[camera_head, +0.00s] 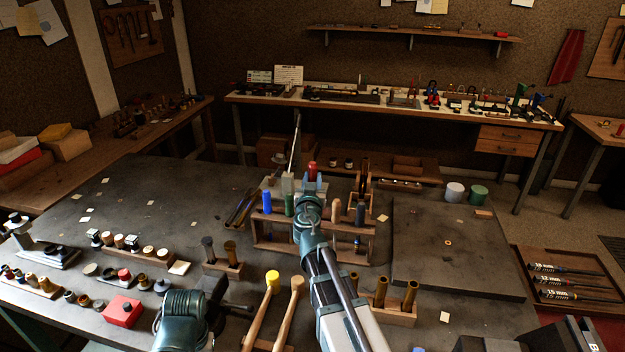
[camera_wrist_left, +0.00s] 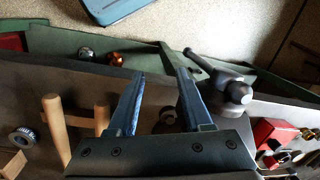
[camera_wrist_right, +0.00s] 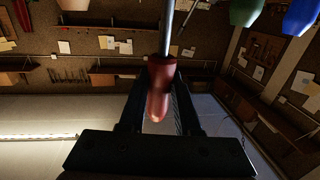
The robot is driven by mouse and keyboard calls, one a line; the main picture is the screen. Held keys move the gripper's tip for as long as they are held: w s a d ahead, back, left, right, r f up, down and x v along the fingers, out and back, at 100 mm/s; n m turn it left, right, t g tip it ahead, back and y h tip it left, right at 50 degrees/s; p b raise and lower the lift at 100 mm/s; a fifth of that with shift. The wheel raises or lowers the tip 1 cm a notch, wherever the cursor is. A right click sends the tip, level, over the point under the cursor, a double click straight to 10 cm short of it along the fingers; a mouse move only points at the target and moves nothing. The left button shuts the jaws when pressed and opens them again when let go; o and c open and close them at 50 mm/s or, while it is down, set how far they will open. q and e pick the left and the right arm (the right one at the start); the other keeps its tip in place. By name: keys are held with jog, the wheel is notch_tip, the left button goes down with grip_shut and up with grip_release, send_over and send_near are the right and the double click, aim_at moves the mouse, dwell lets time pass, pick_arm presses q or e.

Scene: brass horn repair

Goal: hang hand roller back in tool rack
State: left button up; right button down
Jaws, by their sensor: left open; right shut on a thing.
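The hand roller, as I take it, is the tool with the red handle (camera_head: 312,167); my right gripper (camera_head: 312,184) is shut on it. In the right wrist view the red handle (camera_wrist_right: 159,90) sits between the fingers, with a metal shaft beyond it. The wooden tool rack (camera_head: 262,240) stands on the bench, with blue, green and wooden handles upright in it. My left gripper (camera_wrist_left: 160,76) is open and empty.
Two mallets, one yellow-headed (camera_head: 272,282), stand at the front near my left arm. A wooden block with brass tubes (camera_head: 400,314) stands right of my right arm. The dark board (camera_head: 460,255) on the right is mostly clear. A red box (camera_head: 123,310) sits front left.

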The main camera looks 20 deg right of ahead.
jog(key=shift+f+b, duration=1.05)
jog(key=shift+f, duration=0.25)
dwell(0.4)
jog(key=shift+f+b, duration=4.75)
jog(key=shift+b, duration=0.1)
jog(key=c, duration=0.5)
grip_release()
jog(key=shift+r, duration=0.1)
